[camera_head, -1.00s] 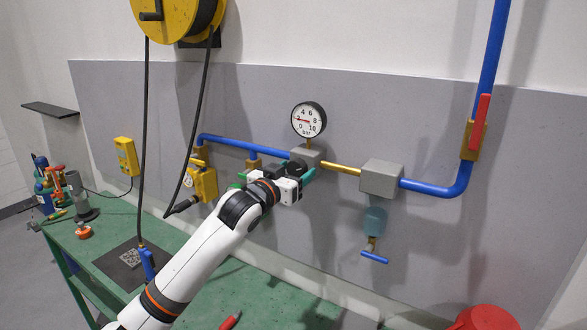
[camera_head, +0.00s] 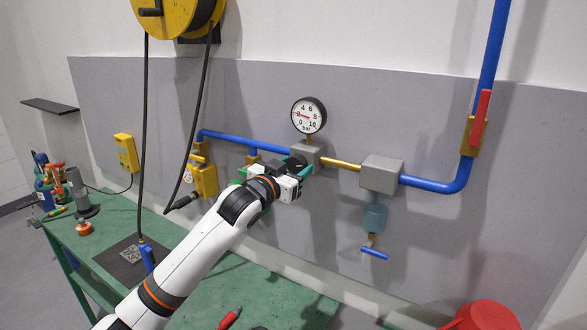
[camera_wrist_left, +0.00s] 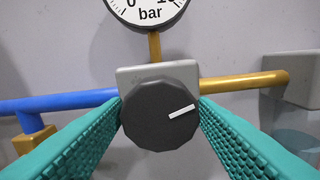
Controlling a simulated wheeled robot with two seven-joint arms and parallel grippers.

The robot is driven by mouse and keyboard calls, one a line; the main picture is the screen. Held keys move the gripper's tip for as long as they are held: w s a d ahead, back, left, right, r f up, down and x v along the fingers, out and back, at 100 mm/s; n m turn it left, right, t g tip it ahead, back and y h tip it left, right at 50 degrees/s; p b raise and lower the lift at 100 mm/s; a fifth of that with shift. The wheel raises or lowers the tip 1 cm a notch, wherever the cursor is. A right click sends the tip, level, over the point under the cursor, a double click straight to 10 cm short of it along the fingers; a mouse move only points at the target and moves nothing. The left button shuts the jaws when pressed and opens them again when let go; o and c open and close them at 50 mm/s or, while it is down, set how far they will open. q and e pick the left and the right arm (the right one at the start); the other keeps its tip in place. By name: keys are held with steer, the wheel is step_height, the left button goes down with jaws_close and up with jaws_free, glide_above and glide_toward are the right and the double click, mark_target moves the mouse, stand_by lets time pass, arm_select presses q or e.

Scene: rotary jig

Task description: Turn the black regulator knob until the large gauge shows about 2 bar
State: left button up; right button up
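The black regulator knob (camera_wrist_left: 158,116) faces me in the left wrist view, on a grey block under the large gauge. Its white mark points right and slightly up. My left gripper (camera_wrist_left: 160,104) has its two teal fingers on either side of the knob, against its rim. In the head view my left gripper (camera_head: 300,168) reaches the grey regulator block and covers much of the knob. The large gauge (camera_head: 308,115) stands above; its red needle points left and slightly up, at about 2. In the wrist view only the gauge's lower edge (camera_wrist_left: 150,12) shows. My right gripper is out of view.
A blue pipe (camera_head: 245,143) runs in from the left, and a brass pipe (camera_head: 340,164) leads right to a grey box (camera_head: 381,175). A red-handled valve (camera_head: 480,120) is at right. Black hose hangs left of my arm. The green bench (camera_head: 205,290) lies below.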

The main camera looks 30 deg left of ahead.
arm_select(q)
steer(key=shift+o, duration=0.8)
steer(key=shift+s, duration=0.15)
steer(key=s+a+b, duration=0.1)
steer(key=s+b, duration=0.4)
steer(key=s, duration=0.6)
steer(key=shift+s, duration=0.35)
steer(key=shift+f, duration=0.1)
